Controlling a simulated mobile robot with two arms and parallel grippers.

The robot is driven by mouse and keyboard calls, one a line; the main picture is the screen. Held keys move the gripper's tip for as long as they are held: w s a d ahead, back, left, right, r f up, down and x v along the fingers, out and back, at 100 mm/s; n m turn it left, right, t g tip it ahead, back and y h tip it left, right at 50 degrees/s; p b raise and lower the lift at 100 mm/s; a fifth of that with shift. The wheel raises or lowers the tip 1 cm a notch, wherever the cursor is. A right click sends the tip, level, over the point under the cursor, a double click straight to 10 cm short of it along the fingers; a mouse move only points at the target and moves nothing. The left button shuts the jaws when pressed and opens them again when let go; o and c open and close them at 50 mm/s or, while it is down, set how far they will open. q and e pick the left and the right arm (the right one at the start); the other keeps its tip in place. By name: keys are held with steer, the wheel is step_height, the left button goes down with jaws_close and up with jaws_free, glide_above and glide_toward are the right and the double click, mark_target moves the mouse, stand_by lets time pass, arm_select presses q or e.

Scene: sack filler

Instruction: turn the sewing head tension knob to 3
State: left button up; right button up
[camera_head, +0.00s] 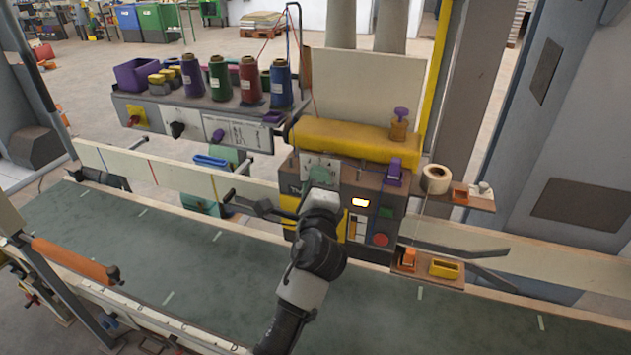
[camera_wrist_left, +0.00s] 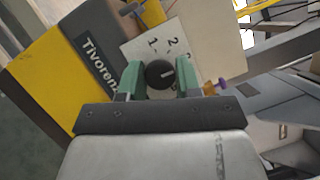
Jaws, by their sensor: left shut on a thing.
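The sewing head (camera_head: 378,190) is a boxy machine with a yellow top, in the middle of the head view. Its tension knob (camera_wrist_left: 160,75) is round and black with a short light mark, in front of a pale number plate (camera_wrist_left: 143,46). On the plate I read 1 and 2; another figure beside the 2 is partly hidden. The mark points roughly right in the left wrist view; I cannot tell which number it meets. My left gripper (camera_head: 322,180) is at the plate, its green fingers (camera_wrist_left: 161,78) shut on the knob from both sides. My right gripper is out of view.
Several thread cones (camera_head: 221,78) stand on a shelf at upper left. A small shelf (camera_head: 428,272) juts out lower right. The green conveyor belt (camera_head: 190,262) runs below, clear.

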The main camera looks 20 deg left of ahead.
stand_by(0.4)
arm_select(q)
steer(key=o, duration=0.9)
steer(key=v, duration=1.1)
steer(key=shift+r+b, duration=0.1)
steer(key=shift+b, duration=0.3)
steer(key=shift+w, duration=0.1)
